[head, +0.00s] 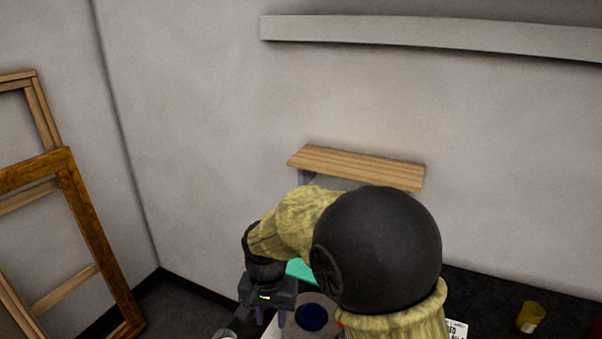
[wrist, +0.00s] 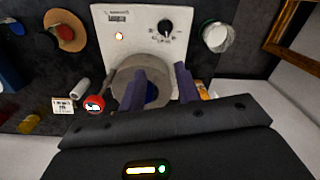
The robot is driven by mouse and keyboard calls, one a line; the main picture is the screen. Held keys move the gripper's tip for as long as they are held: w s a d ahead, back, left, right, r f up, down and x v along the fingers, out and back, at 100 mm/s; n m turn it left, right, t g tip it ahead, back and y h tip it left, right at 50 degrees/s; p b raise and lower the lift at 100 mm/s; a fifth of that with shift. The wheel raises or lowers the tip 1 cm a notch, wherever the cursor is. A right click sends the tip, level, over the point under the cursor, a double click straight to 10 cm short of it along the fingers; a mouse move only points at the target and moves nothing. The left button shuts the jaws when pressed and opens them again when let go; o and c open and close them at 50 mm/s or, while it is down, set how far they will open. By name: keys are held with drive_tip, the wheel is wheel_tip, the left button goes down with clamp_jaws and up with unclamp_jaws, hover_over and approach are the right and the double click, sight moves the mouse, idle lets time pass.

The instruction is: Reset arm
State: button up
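My gripper (head: 271,318) points down at the lower middle of the head view, at the end of my bent arm. A round grey plate (wrist: 160,94) lies on the device. My arm hides much of the worktop in the head view.
A wooden shelf (head: 356,168) is behind my arm, and a long ledge (head: 430,37) runs above. Wooden frames (head: 88,240) lean at left. A yellow cup (head: 530,317) stands at right. A white-topped jar (wrist: 216,37) and a red round item (wrist: 94,105) flank the device.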

drive_tip(key=s+d+t, duration=0.1)
drive_tip(key=s+d, duration=0.3)
drive_tip(key=d, duration=0.7)
drive_tip(key=s+d+n+t, duration=0.1)
drive_tip(key=s+d, duration=0.3)
drive_tip(key=d, duration=0.8)
drive_tip(key=shift+s+d+f, duration=0.3)
drive_tip(key=shift+s+f, duration=0.1)
drive_tip(key=shift+f, duration=0.05)
drive_tip(key=shift+w, duration=0.1)
drive_tip(key=shift+s, duration=0.2)
